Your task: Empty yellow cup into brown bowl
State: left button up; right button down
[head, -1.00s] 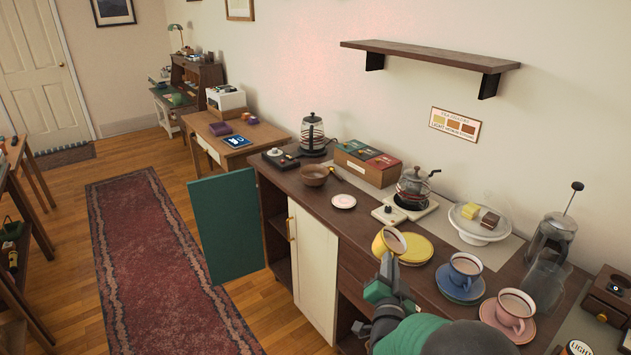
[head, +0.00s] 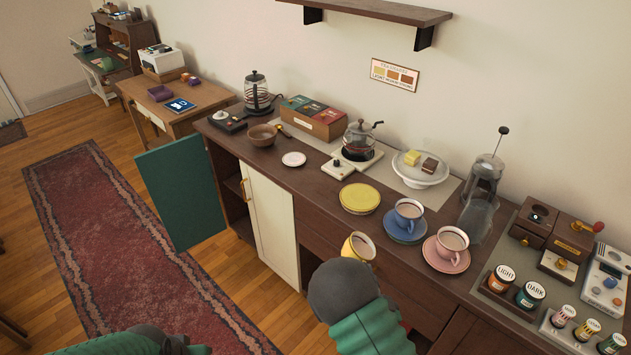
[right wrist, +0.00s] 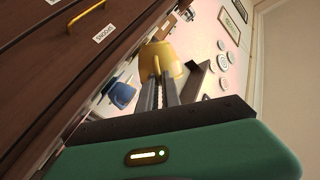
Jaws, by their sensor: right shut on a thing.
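The yellow cup (head: 358,247), with brown liquid showing inside, is in front of the counter's front edge. It also shows in the right wrist view (right wrist: 163,58). My right gripper (right wrist: 165,82) is shut on it; in the head view my own arm hides the fingers. The brown bowl (head: 262,136) stands at the counter's far left end, well away from the cup. Its inside looks empty. My left arm shows at the bottom left edge, but its gripper is out of view.
A yellow saucer (head: 360,198), blue cup (head: 408,213) and pink cup (head: 450,245) stand on the counter (head: 320,195). A small white saucer (head: 293,159) and glass kettle (head: 359,140) are near the bowl. An open green cabinet door (head: 183,193) juts out below the bowl.

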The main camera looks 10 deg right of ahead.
aim_at(262, 135)
jog(key=i+j, duration=1.1)
jog(key=i, duration=0.15)
jog(key=i+j, duration=0.15)
jog(key=i, duration=0.45)
